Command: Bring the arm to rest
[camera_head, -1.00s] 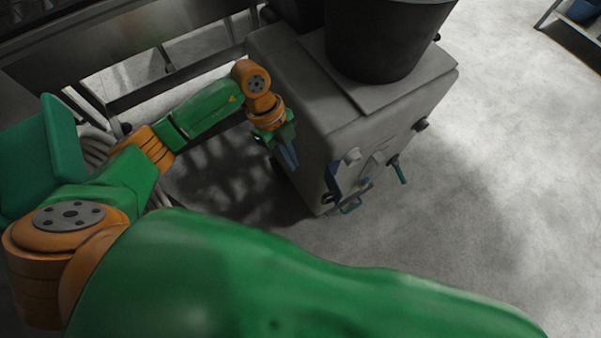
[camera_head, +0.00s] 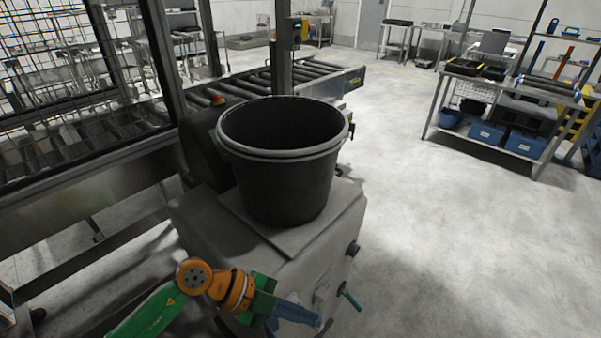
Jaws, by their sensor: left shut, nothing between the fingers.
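My left arm comes in from the lower left, green with orange joints. My left gripper (camera_head: 300,314) is shut and empty, with its blue-grey fingers pointing right. It is in front of the near side of the grey machine (camera_head: 197,222); I cannot tell whether it touches it. My right arm and gripper are not in view.
A large black tub (camera_head: 288,180) stands on top of the grey machine. A teal-handled lever (camera_head: 350,297) sticks out of its side. A roller conveyor (camera_head: 245,84) runs behind. A workbench (camera_head: 480,85) with blue bins stands at the right. The floor between is clear.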

